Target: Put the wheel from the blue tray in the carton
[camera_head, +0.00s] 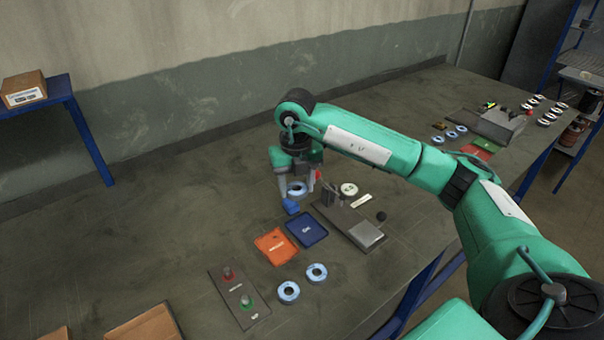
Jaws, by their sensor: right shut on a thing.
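My right gripper (297,191) points down over the table beyond the blue tray, shut on a light-blue and white wheel (297,187). I cannot tell how high the wheel is above the table. The blue tray (307,229) lies flat and shows no wheel in it. My left gripper is not in view.
An orange tray (275,246) lies beside the blue one. Two loose wheels (288,291) (316,273) and a panel with red and green knobs (239,296) are in front. A small blue object (290,206) lies near the gripper.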

